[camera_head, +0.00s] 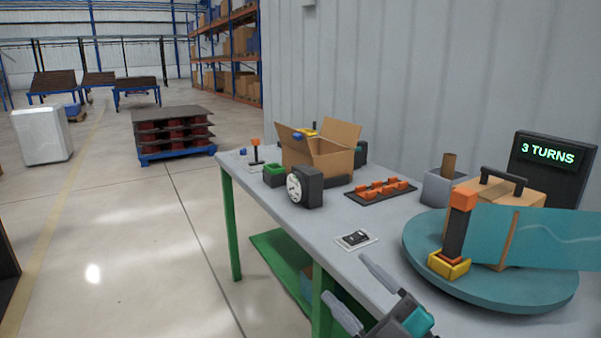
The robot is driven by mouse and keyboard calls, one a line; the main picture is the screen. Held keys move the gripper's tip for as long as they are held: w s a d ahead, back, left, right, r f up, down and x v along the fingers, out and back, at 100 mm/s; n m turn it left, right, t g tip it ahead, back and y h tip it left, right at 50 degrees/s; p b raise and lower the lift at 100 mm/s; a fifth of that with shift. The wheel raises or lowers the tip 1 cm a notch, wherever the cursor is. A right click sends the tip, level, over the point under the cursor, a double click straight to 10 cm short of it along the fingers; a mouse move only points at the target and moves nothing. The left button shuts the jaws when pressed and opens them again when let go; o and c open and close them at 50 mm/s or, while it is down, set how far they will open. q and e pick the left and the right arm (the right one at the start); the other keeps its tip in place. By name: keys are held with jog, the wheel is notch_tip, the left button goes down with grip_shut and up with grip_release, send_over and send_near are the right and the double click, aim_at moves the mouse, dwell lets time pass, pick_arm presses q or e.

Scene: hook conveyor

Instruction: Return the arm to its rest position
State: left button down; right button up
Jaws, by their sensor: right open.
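My right gripper (350,282) shows at the bottom of the head view, in front of the table's front edge. Its two grey fingers point up and to the left and stand wide apart. Nothing is between them. The rest of my right arm is cut off by the lower picture edge. My left gripper is not in view.
Near the gripper are the grey table (338,222) with green legs and a small card (356,239). A teal turntable (480,286) at the right carries a cardboard box (488,244) and an orange-black post (456,225). An open carton (318,155) stands farther back.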

jog(key=s+d+f+m+h, duration=0.2)
jog(key=d+f+m+h, duration=0.1)
jog(key=f+m+h, duration=0.4)
jog(key=s+d+f+m+h, duration=0.25)
jog(key=f+m+h, duration=0.2)
jog(key=f, duration=0.45)
jog(key=s+d+f+m+g+h, duration=0.1)
jog(key=s+d+f+m+g, duration=0.1)
jog(key=s+f, duration=0.3)
jog(key=s+d+f+m+g+h, duration=0.1)
jog(key=s+d+f+m+g, duration=0.1)
jog(key=s+f, duration=0.4)
notch_tip(320, 180, down, 2)
jog(key=shift+s+f+m+g+h+p, duration=0.1)
jog(key=shift+s+m+g+h+p, duration=0.2)
jog(key=shift+m+g, duration=0.35)
jog(key=shift+w, duration=0.15)
jog(key=shift+c, duration=0.3)
